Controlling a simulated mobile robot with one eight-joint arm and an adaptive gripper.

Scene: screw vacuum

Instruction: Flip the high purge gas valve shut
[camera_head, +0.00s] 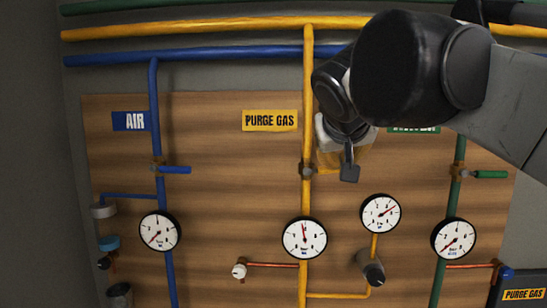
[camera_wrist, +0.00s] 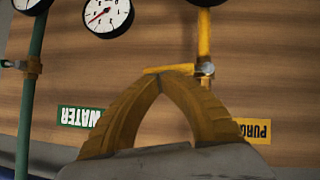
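The purge gas valve (camera_head: 307,170) sits on the yellow vertical pipe below the PURGE GAS label. In the upside-down wrist view, the valve body (camera_wrist: 205,69) shows at the right, with its yellow handle (camera_wrist: 155,70) lying sideways, across the pipe. My gripper (camera_head: 340,165) is just right of the valve in the head view and hides the handle there. In the wrist view, the yellow fingers of my gripper (camera_wrist: 168,78) come together at the tips, right at the handle. I cannot tell whether the tips touch it or are in front of it.
A blue air valve handle (camera_head: 175,170) and a green water valve handle (camera_head: 489,174) stick out to the sides. Several gauges, including the purge gas gauge (camera_head: 304,238), sit lower. My arm covers the upper right of the panel.

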